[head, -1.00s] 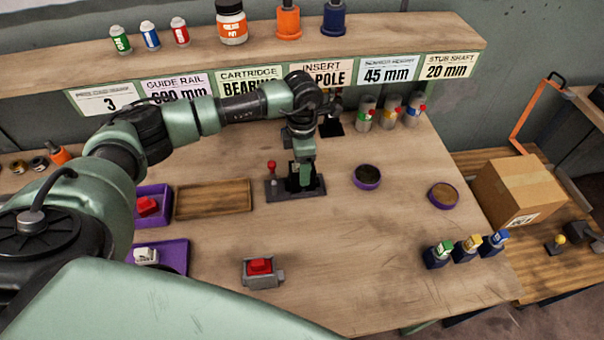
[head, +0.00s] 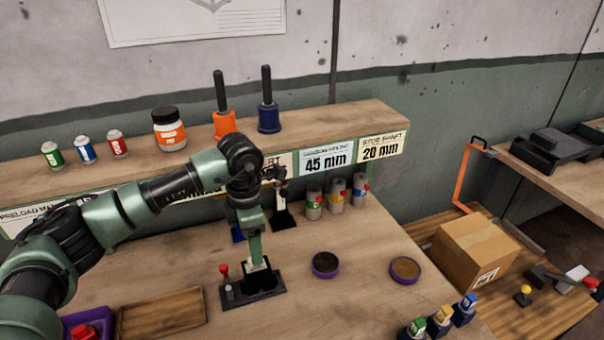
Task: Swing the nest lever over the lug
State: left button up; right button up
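The nest is a dark base plate (head: 236,295) on the bench. Its lever, with a red knob (head: 224,269), stands roughly upright at the left end of the plate. My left arm reaches in from the left, and my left gripper (head: 259,268) points down at the right part of the nest. Dark and pale parts show around the fingertips; I cannot tell which are fingers, nest or a held part. The lug is not clearly visible and may be hidden there. My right gripper is not in view.
Two purple-rimmed round dishes (head: 325,265) (head: 404,270) lie right of the nest. Several grey canisters (head: 337,198) stand behind, below the labelled shelf (head: 320,128). A wooden tray (head: 160,314) is at lower left. Small coloured-top bottles (head: 440,318) stand at the front right edge.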

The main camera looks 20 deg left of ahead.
aim_at(227, 282)
jog(key=k+l, duration=0.5)
jog(key=k, duration=0.2)
jog(key=k+l, duration=0.5)
jog(key=k, duration=0.15)
